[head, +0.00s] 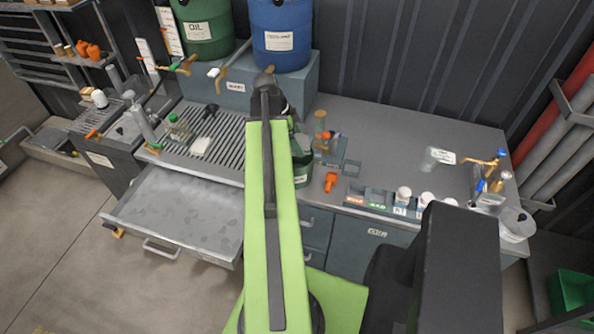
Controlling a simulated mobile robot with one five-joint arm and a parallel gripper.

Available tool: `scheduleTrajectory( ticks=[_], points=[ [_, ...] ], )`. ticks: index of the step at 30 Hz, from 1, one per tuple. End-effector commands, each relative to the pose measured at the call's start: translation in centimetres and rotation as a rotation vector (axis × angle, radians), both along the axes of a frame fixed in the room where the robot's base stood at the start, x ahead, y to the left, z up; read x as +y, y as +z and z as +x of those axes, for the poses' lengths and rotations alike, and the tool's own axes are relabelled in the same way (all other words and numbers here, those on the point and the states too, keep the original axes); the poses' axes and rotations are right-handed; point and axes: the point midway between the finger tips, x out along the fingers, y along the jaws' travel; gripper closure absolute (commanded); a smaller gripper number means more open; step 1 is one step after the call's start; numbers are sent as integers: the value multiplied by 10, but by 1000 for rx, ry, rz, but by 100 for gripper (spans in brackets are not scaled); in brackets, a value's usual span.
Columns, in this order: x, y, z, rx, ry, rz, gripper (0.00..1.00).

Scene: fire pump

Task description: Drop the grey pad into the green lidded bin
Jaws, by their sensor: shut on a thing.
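My gripper (292,124) is at the far end of my green arm, over the back of the workbench. It is shut, and my arm hides most of it. A small dark grey piece, which I take to be the grey pad (299,148), shows below it at the bin's top; its outline is unclear. The green bin (303,172) with a white label stands on the bench directly beside my arm, its left part hidden. I cannot make out its lid clearly.
An orange piece (331,181) lies right of the bin. A labelled divided tray (378,198) holds white-capped jars. The slatted drain (185,141) is left, above an open metal drawer (178,212). Green (205,30) and blue (281,38) drums stand behind. The bench's right middle is fairly clear.

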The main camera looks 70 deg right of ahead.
Motion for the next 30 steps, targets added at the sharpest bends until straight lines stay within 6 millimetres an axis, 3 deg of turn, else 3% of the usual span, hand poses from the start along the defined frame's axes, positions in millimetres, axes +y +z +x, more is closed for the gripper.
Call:
scheduleTrajectory(
  ticks=[4, 5, 8, 17, 20, 30],
  points=[
    [0, 2, 0, 0, 0, 0, 50],
    [0, 2, 0, 0, 0, 0, 15],
    [0, 2, 0, 0, -1, 0, 2],
    [0, 6, 0, 0, -1, 0, 0],
    [2, 21, 4, 0, 0, 0, 0],
    [15, 102, 32, 0, 0, 0, 0]
  ],
)
